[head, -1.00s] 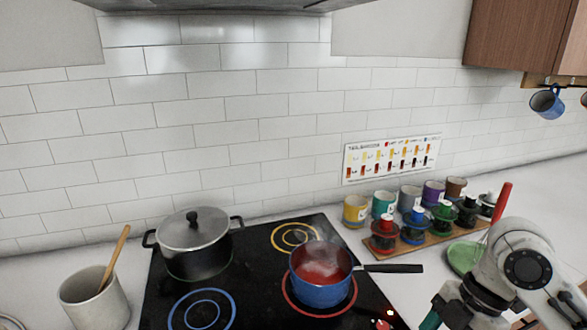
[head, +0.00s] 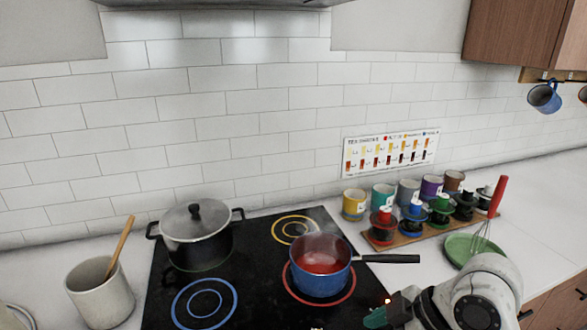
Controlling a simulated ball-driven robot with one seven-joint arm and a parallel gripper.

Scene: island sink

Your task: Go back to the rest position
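My gripper (head: 377,317) shows at the bottom edge, low and right of the blue pot, with a green fingertip part visible. Most of it is cut off or hidden by my arm, so I cannot tell whether it is open or shut. My white arm (head: 468,300) fills the lower right. The gripper appears apart from the pot's handle.
A blue pot (head: 322,283) with red contents sits on the red-ringed burner, its dark handle pointing right. A lidded pot (head: 197,238) stands at the back left of the black cooktop (head: 255,285). A whisk (head: 488,220) rests at a green plate (head: 462,248). A utensil crock (head: 100,292) stands left.

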